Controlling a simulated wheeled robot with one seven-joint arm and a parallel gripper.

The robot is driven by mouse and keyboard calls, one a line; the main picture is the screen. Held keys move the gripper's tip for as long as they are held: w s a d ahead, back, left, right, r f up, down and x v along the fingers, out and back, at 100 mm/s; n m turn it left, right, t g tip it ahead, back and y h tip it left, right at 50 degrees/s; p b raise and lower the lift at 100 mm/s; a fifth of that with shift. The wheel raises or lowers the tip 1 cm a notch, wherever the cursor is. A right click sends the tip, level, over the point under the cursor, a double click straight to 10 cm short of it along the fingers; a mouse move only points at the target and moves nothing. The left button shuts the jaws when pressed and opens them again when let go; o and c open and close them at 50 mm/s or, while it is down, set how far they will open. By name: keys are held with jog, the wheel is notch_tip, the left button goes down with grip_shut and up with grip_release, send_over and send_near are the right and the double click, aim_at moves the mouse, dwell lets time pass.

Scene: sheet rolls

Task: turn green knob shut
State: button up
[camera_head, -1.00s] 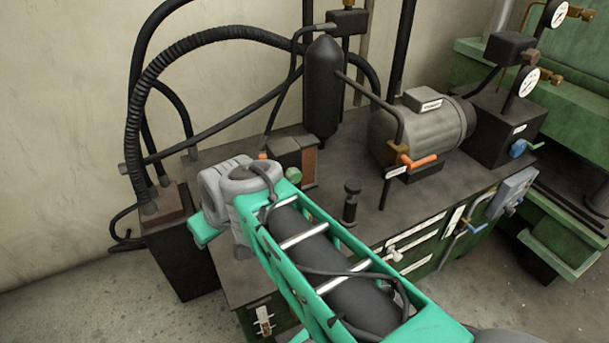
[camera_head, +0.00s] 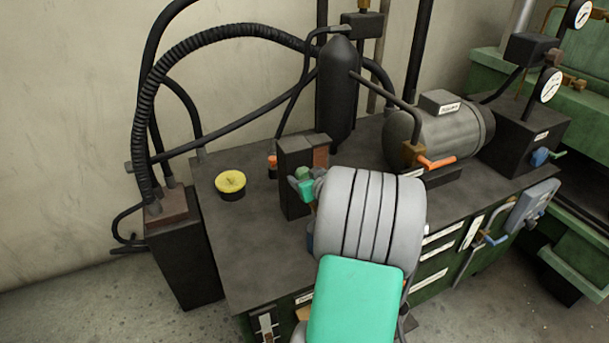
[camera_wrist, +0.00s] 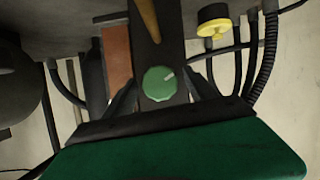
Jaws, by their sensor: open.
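The green knob (camera_wrist: 159,84) is a ridged round dial with a white mark at its upper right in the wrist view. It sits on the front of a dark upright block (camera_head: 293,150) on the bench, and shows small and partly hidden in the head view (camera_head: 302,173). My gripper (camera_wrist: 163,92) is open, with one dark finger on each side of the knob. A gap shows between knob and fingers; I cannot tell whether the tips reach its depth. In the head view my grey wrist hides most of the gripper.
A yellow-topped round button (camera_head: 230,182) stands left of the block. A small orange-red part (camera_head: 272,165) is beside the block. A black cylinder (camera_head: 338,95) and a grey motor (camera_head: 440,125) with an orange-handled valve (camera_head: 436,162) stand behind and right.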

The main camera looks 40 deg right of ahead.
jog(key=shift+w+f, duration=0.1)
jog(key=shift+w, duration=0.15)
jog(key=shift+c, duration=0.5)
jog(key=c, duration=1.3)
